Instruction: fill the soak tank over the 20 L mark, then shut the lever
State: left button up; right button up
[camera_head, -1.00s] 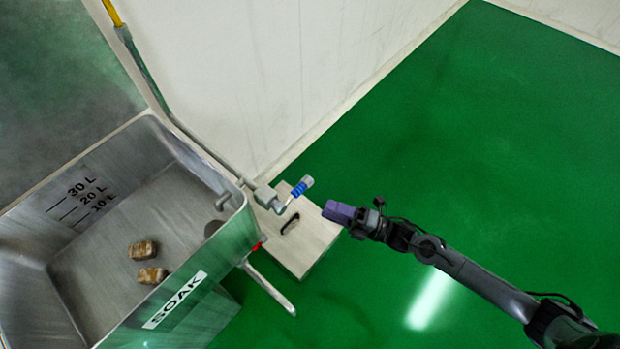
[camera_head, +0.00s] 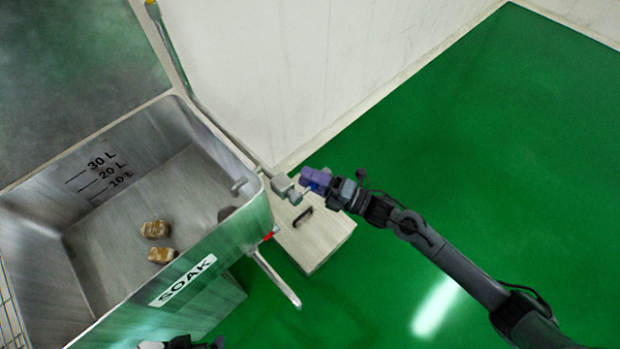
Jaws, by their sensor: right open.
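The steel soak tank (camera_head: 215,245) stands at the left, with 10 L, 20 L and 30 L marks (camera_head: 103,172) on its inner wall. I see no clear water surface; the tank floor shows. The grey tap (camera_head: 285,188) sits at the tank's right corner. Its blue lever is mostly hidden by my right gripper (camera_head: 312,180), whose purple fingers are open at the lever. I cannot tell whether they touch it. A dark piece with a pale tip at the bottom edge seems to be my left gripper (camera_head: 180,343), mostly cut off.
Two brown blocks (camera_head: 157,238) lie on the tank floor. A drain pipe (camera_head: 276,279) with a red part sticks out below the tank's right side. A pale box (camera_head: 325,238) with a dark handle stands beside it. The green floor at right is clear.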

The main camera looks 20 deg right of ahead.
jog(key=shift+w+a, duration=0.1)
jog(key=shift+w, duration=0.05)
grip_shut()
dwell(0.4)
